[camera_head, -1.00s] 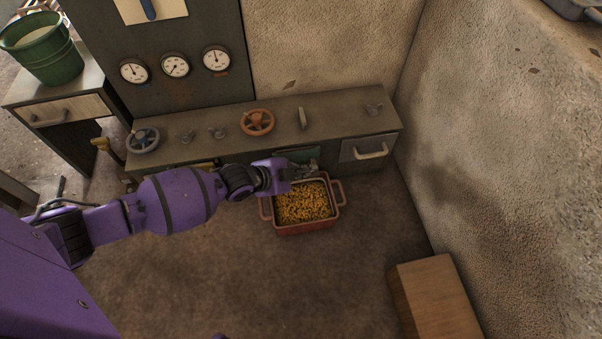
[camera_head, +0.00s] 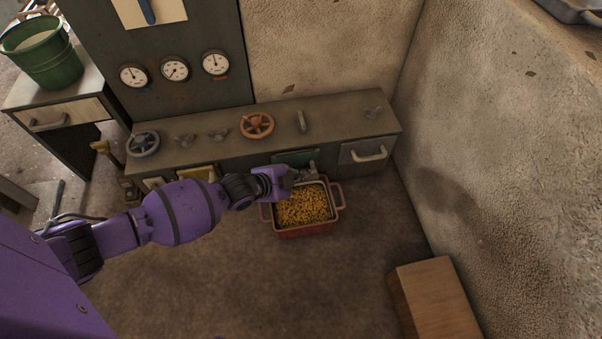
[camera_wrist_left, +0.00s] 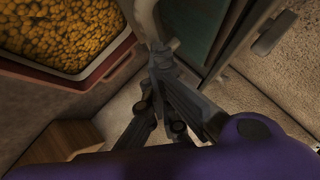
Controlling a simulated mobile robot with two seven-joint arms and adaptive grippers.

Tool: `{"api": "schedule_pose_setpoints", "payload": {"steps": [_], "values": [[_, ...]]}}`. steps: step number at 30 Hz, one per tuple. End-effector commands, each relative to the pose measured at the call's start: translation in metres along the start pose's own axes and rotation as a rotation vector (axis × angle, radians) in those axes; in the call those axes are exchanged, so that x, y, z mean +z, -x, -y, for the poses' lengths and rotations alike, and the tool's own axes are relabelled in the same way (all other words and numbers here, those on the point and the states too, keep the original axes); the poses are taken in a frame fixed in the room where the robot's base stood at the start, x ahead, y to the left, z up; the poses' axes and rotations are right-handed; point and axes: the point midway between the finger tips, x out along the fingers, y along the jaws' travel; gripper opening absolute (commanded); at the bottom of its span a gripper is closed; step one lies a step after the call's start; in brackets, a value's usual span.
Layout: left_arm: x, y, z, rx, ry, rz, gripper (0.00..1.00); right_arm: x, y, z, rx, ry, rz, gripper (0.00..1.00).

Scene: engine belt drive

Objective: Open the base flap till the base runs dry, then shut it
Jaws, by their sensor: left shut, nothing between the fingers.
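The base is a long grey cabinet (camera_head: 330,117) along the wall. A dark green panel (camera_head: 294,158), which looks like the base flap, shows in its front just behind my left gripper (camera_head: 312,170). The panel also shows in the left wrist view (camera_wrist_left: 191,22). My left gripper is shut and empty, with its fingers (camera_wrist_left: 160,62) close to a pale curved part (camera_wrist_left: 150,22) in front of the panel. I cannot tell if they touch. A red bin (camera_head: 306,230) full of yellow-orange pieces (camera_head: 303,206) stands on the floor below. My right gripper is not in view.
An orange handwheel (camera_head: 257,125), a grey handwheel (camera_head: 143,144) and small levers are on the cabinet top. A drawer with a pale handle (camera_head: 370,154) is to the right. A wooden block (camera_head: 437,300) lies near the right wall. A green bucket (camera_head: 45,58) stands at left.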

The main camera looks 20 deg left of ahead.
Motion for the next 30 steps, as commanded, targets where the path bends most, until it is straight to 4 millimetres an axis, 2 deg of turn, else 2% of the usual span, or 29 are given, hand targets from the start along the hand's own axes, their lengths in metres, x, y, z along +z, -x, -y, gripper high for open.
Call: {"api": "schedule_pose_setpoints", "payload": {"steps": [1, 5, 11, 14, 19, 24, 30], "values": [[0.006, 0.000, -0.005, 0.009, 0.002, 0.014, 0.00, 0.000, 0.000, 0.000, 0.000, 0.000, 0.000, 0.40], [0.004, 0.003, -0.005, 0.010, 0.003, 0.015, 0.00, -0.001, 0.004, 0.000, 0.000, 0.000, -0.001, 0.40], [-0.012, 0.022, 0.006, 0.002, 0.001, 0.009, 0.00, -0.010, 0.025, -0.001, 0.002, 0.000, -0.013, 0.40], [-0.024, 0.035, 0.013, -0.005, 0.000, 0.004, 0.00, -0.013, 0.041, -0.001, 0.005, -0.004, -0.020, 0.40], [-0.023, 0.076, 0.013, -0.005, -0.001, 0.004, 0.00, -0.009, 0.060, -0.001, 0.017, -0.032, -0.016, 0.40], [-0.023, 0.109, 0.014, -0.005, 0.000, 0.003, 0.00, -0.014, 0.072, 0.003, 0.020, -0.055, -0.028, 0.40], [-0.022, 0.128, 0.013, -0.005, 0.000, 0.002, 0.00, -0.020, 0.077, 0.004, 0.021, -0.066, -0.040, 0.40]]}}
